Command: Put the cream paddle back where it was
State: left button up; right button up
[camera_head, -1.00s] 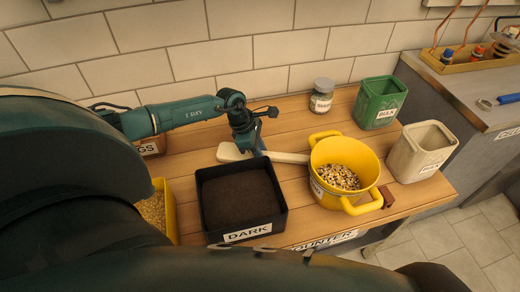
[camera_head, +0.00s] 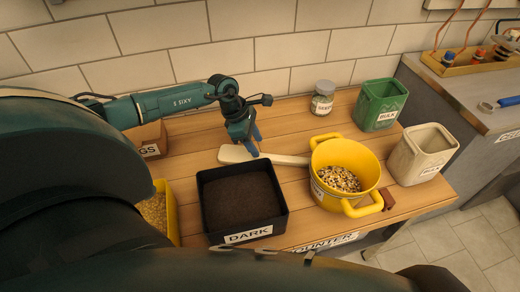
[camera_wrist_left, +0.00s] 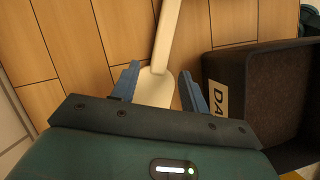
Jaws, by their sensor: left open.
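The cream paddle (camera_head: 235,154) lies flat on the wooden counter, behind the black DARK bin, its handle pointing right towards the yellow pot. My left gripper (camera_head: 249,146) is over the paddle's wide end, open. In the left wrist view the paddle (camera_wrist_left: 164,45) runs up between the two blue fingers (camera_wrist_left: 158,90), one on each side of its wide end, with nothing clasped. My right gripper is not in view.
The DARK bin (camera_head: 241,237) stands close in front. The yellow pot (camera_head: 348,207) holds speckled grain. A jar (camera_head: 322,98), a green BULK container (camera_head: 380,104) and a cream container (camera_head: 422,155) stand farther right. A yellow grain bin (camera_head: 170,200) is at left.

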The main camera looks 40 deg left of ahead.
pick_arm(q)
jog(key=v, duration=0.7)
jog(key=shift+r, duration=0.1)
dwell(0.4)
